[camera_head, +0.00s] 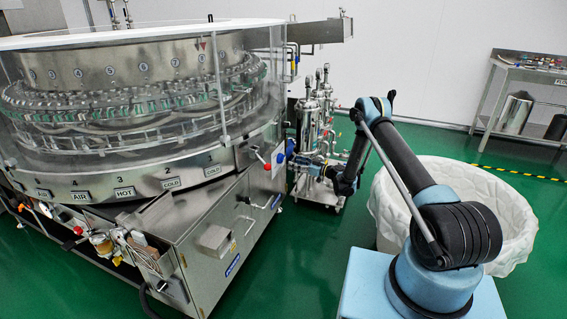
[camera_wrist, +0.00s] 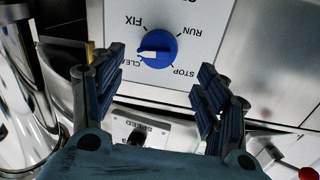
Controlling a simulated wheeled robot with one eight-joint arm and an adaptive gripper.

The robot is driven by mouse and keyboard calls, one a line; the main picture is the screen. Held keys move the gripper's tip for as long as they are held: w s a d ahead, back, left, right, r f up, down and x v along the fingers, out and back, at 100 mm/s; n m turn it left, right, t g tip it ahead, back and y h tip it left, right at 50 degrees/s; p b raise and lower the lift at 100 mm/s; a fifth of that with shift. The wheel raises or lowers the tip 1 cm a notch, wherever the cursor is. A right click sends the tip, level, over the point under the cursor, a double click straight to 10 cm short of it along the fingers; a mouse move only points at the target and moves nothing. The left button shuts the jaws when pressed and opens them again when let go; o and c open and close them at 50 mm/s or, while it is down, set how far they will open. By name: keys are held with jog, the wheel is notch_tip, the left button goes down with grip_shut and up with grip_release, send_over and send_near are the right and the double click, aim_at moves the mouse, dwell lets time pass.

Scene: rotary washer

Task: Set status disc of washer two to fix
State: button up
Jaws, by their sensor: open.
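The status disc is a round blue knob (camera_wrist: 160,46) on a white panel (camera_wrist: 205,20) in the wrist view. Its white pointer faces left, near the partly covered label "CLE…". FIX is at upper left, RUN at upper right, STOP at lower right; the lettering looks turned over. My gripper (camera_wrist: 161,72) is open and empty, its fingers apart on either side below the knob, not visibly touching it. In the head view my gripper (camera_head: 303,163) is at the right end of the rotary washer (camera_head: 205,172). No washer number shows on the panel.
A SPEED dial (camera_wrist: 137,137) lies below the panel, between my fingers. A red knob (camera_wrist: 308,174) is at lower right. In the head view, steel filter tanks (camera_head: 311,115) stand behind my gripper and a white-lined bin (camera_head: 510,215) stands behind my arm.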

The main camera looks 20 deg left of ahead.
aim_at(281, 159)
jog(key=w+a, duration=0.1)
jog(key=a, duration=0.6)
jog(key=shift+w, duration=0.2)
jog(key=shift+a, duration=0.1)
jog(key=c, duration=1)
